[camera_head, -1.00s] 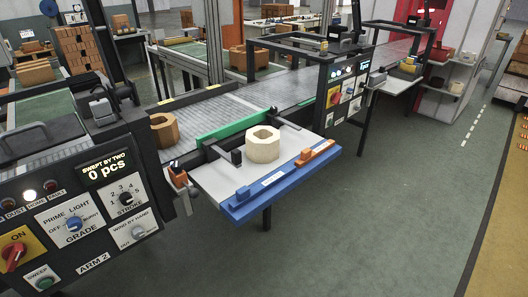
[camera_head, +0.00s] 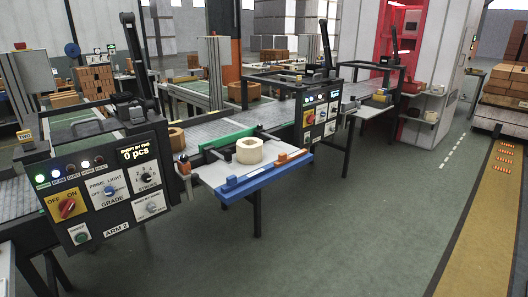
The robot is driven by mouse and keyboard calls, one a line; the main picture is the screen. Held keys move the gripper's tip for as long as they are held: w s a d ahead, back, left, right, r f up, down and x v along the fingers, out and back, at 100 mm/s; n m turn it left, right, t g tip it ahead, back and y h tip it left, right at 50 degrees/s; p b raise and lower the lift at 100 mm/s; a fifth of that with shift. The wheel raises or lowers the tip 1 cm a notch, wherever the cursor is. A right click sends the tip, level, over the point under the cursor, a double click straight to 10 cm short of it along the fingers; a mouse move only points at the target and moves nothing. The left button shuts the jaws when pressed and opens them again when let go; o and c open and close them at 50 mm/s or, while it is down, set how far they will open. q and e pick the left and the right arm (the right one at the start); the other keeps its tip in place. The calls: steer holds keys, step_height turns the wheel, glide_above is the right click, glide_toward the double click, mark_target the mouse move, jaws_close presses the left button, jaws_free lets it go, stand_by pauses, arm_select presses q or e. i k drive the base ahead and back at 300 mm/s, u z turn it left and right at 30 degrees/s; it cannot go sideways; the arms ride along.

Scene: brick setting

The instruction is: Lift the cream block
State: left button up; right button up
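The cream block (camera_head: 249,151), a hollow many-sided ring, rests on a light grey side table (camera_head: 215,173) that juts out from the conveyor line. A blue bar (camera_head: 262,177) with orange pieces runs along the table's front edge, and a green bar (camera_head: 226,139) stands behind the block. Dark clamp-like arms lie on the table on either side of the block, apart from it as far as I can tell. Neither of my grippers shows in the head view.
A control panel (camera_head: 107,191) marked ARM 2 stands left of the table, reading 0 pcs. A brown block (camera_head: 176,138) sits on the conveyor behind. Another panel (camera_head: 320,113) stands to the right. The green floor (camera_head: 340,225) in front is clear.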

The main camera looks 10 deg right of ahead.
mark_target(249, 151)
steer(key=z, duration=0.65)
steer(key=i, duration=0.95)
steer(key=z, duration=0.45)
steer(key=i, duration=1.15)
steer(key=u, duration=1.15)
steer(key=i, duration=0.85)
steer(key=u, duration=0.95)
